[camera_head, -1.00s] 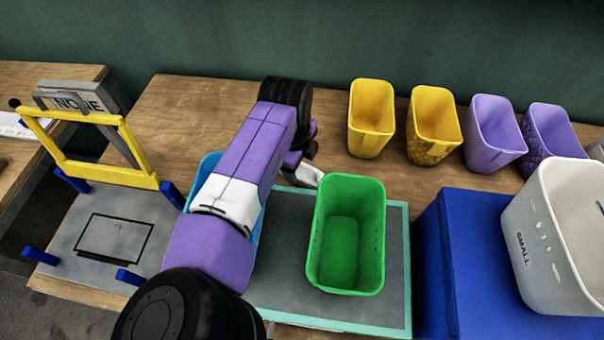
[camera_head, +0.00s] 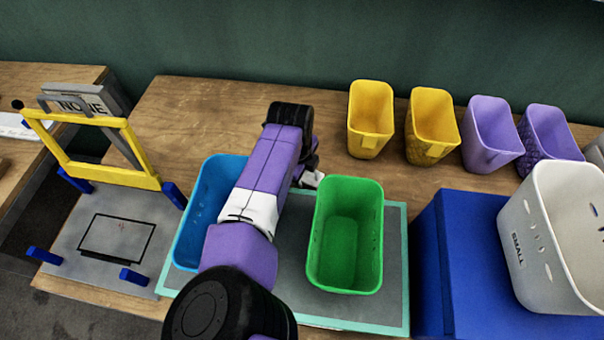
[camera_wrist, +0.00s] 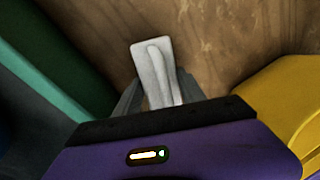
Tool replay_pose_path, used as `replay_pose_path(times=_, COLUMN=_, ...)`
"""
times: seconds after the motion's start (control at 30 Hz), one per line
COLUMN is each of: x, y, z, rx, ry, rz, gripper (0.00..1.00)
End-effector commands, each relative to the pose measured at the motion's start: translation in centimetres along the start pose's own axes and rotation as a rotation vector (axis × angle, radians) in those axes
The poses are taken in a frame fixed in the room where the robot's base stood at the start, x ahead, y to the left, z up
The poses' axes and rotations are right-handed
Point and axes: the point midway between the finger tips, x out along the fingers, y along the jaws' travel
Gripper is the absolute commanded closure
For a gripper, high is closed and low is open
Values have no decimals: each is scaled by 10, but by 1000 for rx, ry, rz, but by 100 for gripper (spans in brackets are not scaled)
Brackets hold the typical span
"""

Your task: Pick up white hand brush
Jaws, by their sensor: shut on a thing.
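The white hand brush (camera_wrist: 154,66) shows in the wrist view between the two grey fingers of my gripper (camera_wrist: 154,95). My gripper is shut on it. Its far end sticks out beyond the fingertips, over the wooden table. In the head view only a small pale part of the brush (camera_head: 312,179) shows beside my wrist, just behind the green bin. The rest of it is hidden by my arm and the bin. I cannot tell whether the brush touches the table.
A green bin (camera_head: 318,235) and a blue bin (camera_head: 190,215) stand on the grey mat (camera_head: 396,290). Yellow bins (camera_head: 371,120) and purple bins (camera_head: 490,135) line the back. A white bin (camera_head: 535,245) sits on a blue block (camera_head: 450,270). A yellow-framed press (camera_head: 95,172) stands left.

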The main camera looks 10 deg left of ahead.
Motion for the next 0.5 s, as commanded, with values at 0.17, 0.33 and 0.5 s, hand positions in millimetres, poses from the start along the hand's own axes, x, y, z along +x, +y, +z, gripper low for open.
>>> replay_pose_path(times=0.17, x=0, y=0, z=0, rx=0, ry=0, rz=0, gripper=100)
replay_pose_path(times=0.33, x=-3, y=-1, z=0, rx=0, ry=-1, rz=-1, gripper=100)
replay_pose_path(times=0.5, x=-16, y=-4, z=2, rx=0, ry=-3, rz=-3, gripper=100)
